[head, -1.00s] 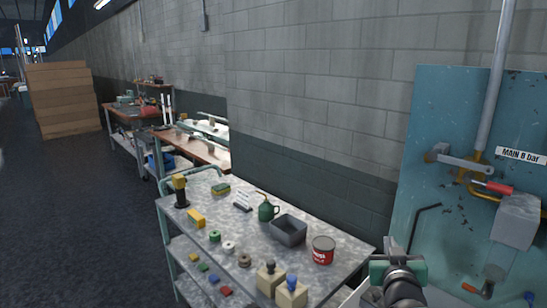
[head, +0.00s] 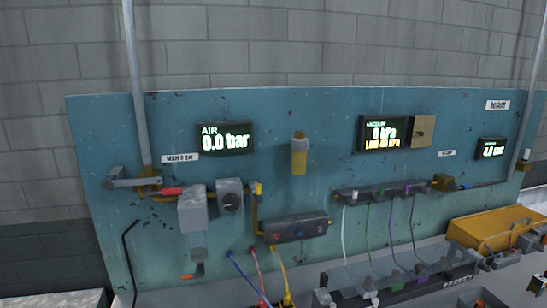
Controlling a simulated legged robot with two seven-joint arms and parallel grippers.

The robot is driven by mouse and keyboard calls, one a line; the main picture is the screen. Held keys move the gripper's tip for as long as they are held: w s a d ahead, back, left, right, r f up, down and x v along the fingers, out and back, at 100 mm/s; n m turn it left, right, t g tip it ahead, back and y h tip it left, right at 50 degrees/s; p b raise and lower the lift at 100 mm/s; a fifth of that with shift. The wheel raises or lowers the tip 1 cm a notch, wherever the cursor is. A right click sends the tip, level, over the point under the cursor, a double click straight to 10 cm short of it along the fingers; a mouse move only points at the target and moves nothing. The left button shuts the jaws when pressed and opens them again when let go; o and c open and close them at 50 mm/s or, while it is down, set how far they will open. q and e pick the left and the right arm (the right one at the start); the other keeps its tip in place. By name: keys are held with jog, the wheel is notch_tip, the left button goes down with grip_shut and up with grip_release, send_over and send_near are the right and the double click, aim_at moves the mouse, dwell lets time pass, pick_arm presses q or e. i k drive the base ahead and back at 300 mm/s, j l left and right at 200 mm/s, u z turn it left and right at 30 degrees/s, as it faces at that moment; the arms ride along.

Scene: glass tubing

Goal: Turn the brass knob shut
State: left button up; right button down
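Several brass-coloured fittings show on the blue panel (head: 330,110) in the head view, and I cannot tell for sure which is the brass knob. One brass fitting (head: 441,182) is at the right, beside a small blue part. A pale-topped brass fitting (head: 257,196) stands right of the grey dial box (head: 230,196). Another brass fitting (head: 150,183) is at the left, by the grey lever (head: 128,180) and red handle (head: 172,191). How far any of them is turned is too small to tell. Neither of my grippers can be made out in this view.
The air display (head: 225,137) reads 0.0 bar; the vacuum display (head: 384,133) reads 0 kPa. Blue, red and yellow hoses hang below the dark manifold (head: 296,229). A long rack (head: 420,280) and a yellow case (head: 500,226) crowd the bench front. A bent black rod (head: 130,255) hangs at left.

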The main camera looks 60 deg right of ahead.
aim_at(299, 134)
jog(key=z, duration=2.1)
